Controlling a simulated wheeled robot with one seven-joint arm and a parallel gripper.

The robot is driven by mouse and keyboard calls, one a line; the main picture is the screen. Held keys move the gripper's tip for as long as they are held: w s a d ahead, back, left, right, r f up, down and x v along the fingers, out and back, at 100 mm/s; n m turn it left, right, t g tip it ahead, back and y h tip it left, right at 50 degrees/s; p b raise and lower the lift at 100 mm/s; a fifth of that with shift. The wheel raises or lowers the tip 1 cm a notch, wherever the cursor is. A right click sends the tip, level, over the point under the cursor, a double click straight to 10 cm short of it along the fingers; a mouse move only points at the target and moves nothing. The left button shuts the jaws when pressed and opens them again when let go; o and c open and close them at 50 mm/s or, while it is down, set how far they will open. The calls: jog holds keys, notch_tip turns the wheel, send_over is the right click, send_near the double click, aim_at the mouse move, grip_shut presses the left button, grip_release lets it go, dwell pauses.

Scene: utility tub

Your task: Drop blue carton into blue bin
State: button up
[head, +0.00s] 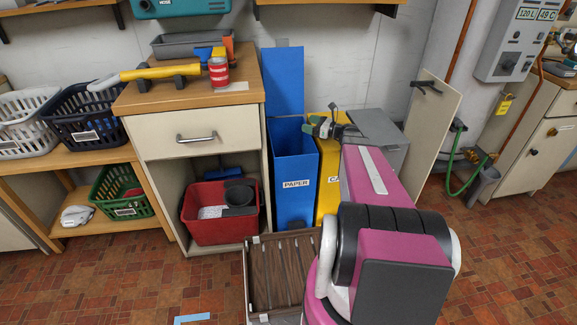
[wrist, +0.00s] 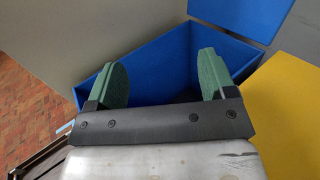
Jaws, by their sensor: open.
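The blue bin (head: 294,185), labelled PAPER, stands on the floor beside the drawer cabinet, its blue lid (head: 283,80) raised against the wall. My gripper (head: 318,126) is over the bin's top opening. In the wrist view my gripper (wrist: 158,65) has its green fingers spread wide with nothing between them, pointing into the blue bin (wrist: 165,55). The bin's inside is dark and partly hidden by my gripper. I cannot make out a blue carton for certain in either view.
A yellow bin (head: 327,190) stands against the blue bin's right side, with a grey bin (head: 378,128) beyond. The drawer cabinet (head: 160,130) is close on the left, with a red tub (head: 215,228) inside. A brown slatted crate (head: 282,275) is in front.

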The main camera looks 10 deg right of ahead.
jog(key=shift+v, duration=2.6)
